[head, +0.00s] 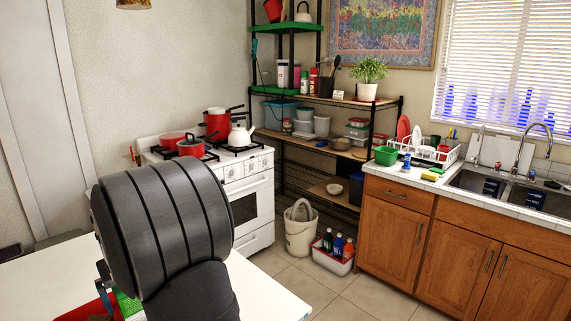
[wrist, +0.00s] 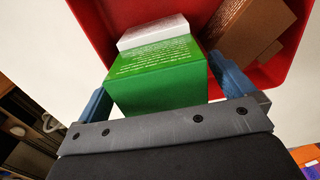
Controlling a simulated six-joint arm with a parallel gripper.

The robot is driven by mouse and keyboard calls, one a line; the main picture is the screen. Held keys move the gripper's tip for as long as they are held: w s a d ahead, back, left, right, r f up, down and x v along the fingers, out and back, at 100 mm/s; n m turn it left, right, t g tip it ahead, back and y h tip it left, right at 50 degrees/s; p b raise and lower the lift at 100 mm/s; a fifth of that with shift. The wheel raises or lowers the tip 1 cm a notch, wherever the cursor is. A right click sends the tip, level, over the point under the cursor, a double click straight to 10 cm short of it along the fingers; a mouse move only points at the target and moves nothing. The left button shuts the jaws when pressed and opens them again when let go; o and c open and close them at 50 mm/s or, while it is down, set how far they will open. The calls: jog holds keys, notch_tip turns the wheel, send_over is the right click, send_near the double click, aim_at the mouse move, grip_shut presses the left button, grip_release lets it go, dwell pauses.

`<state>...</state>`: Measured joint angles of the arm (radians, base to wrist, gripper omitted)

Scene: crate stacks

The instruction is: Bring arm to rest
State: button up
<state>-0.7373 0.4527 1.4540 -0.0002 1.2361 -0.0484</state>
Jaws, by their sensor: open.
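My gripper (wrist: 160,74) is open in the wrist view, with one blue finger at each side of a green box (wrist: 155,90). Whether the fingers touch the box cannot be told. The green box has pale print and sits in a red crate (wrist: 283,85), with a white box (wrist: 153,32) beyond it and a brown box (wrist: 240,30) to the right. In the head view my large grey arm hides most of this. A blue part of my gripper, a bit of the red crate (head: 84,313) and the green box (head: 127,304) show at the lower left.
The crate is on a white table (head: 40,282). Beyond it are a white stove (head: 247,200) with red pots, a black shelf rack, and wooden cabinets (head: 395,228) with a sink. A white bucket (head: 299,232) and a bottle bin (head: 333,262) stand on the tiled floor.

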notch_tip(320, 180, up, 12)
jog(key=shift+r, duration=0.1)
notch_tip(320, 180, down, 12)
jog(key=shift+f, duration=0.25)
notch_tip(320, 180, up, 5)
jog(key=shift+f, duration=0.2)
jog(key=w+d+r, duration=0.2)
jog(key=d+r, duration=0.5)
jog(key=d, duration=0.5)
jog(key=w+d+f, duration=0.2)
jog(key=w+d, duration=0.1)
jog(key=d, duration=0.5)
jog(key=w+d+f, duration=0.3)
jog(key=d, duration=0.5)
jog(key=w+d+f, duration=0.2)
jog(key=w+d, duration=0.1)
jog(key=d, duration=0.5)
jog(key=w+a+f, duration=0.2)
jog(key=a+f, duration=0.2)
jog(key=a, duration=0.2)
jog(key=shift+a, duration=0.15)
